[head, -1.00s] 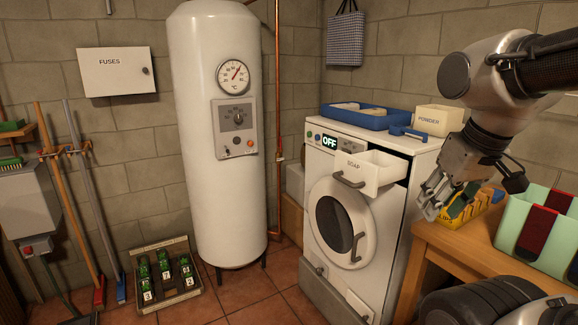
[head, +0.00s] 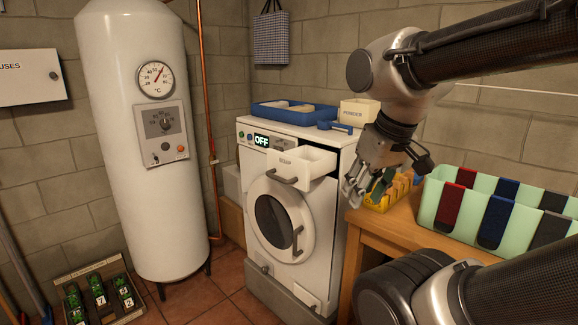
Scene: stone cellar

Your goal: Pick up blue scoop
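The blue scoop (head: 335,127) lies on the top of the white washing machine (head: 292,215), near its right front edge and in front of the powder box (head: 359,112). My gripper (head: 352,192) hangs pointing down, to the right of the machine and lower than the scoop in the picture, apart from it. Its fingers overlap the yellow rack behind, so I cannot tell how far they are open. I see nothing clearly held in it.
A blue tray (head: 295,112) stands at the back of the machine top. The soap drawer (head: 303,161) is pulled out. A wooden table (head: 385,229) at right carries a yellow rack (head: 392,194) and a mint green holder (head: 456,229) with coloured sleeves.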

